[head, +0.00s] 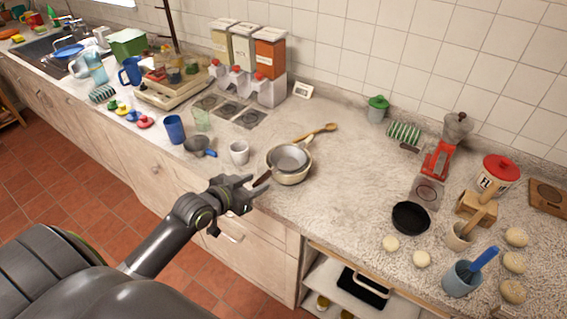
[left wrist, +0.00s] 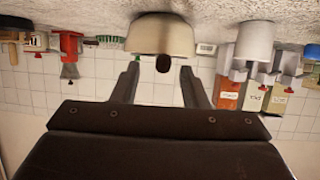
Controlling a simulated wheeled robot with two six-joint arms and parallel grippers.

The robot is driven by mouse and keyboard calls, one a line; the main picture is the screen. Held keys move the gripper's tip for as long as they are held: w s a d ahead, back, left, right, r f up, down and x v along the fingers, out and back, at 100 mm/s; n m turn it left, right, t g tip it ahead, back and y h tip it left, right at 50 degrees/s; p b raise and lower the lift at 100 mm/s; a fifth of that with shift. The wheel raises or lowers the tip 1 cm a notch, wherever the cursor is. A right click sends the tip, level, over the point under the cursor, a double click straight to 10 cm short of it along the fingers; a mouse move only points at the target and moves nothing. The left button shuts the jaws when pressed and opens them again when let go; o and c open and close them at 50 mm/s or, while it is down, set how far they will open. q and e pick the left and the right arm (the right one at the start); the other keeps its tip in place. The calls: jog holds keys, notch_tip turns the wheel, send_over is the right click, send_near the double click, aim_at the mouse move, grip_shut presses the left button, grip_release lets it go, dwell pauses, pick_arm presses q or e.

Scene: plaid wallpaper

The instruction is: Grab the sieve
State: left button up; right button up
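A round, cream-sided metal vessel (head: 291,177) stands on the counter with a grey bowl-shaped piece (head: 288,157) inside it and a dark handle (head: 262,178) toward me. I cannot tell for sure which of these is the sieve. My left gripper (head: 247,190) is open, at the counter's front edge by the cream vessel. In the left wrist view, the vessel (left wrist: 160,32) is ahead, its dark handle end (left wrist: 163,63) between the spread fingers, with gaps both sides. My right gripper is not in view.
A white mug (head: 239,153) stands left of the vessel, with a blue cup (head: 175,129) beyond. A wooden spoon (head: 315,133) lies behind it. A black round dish (head: 411,218) and dough balls are to the right. The counter between is clear.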

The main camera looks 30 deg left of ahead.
aim_at(257, 181)
pick_arm(q)
jog(key=shift+p+x, duration=0.45)
jog(key=shift+x, duration=1.75)
jog(key=shift+a, duration=0.1)
jog(key=shift+c, duration=0.3)
grip_shut()
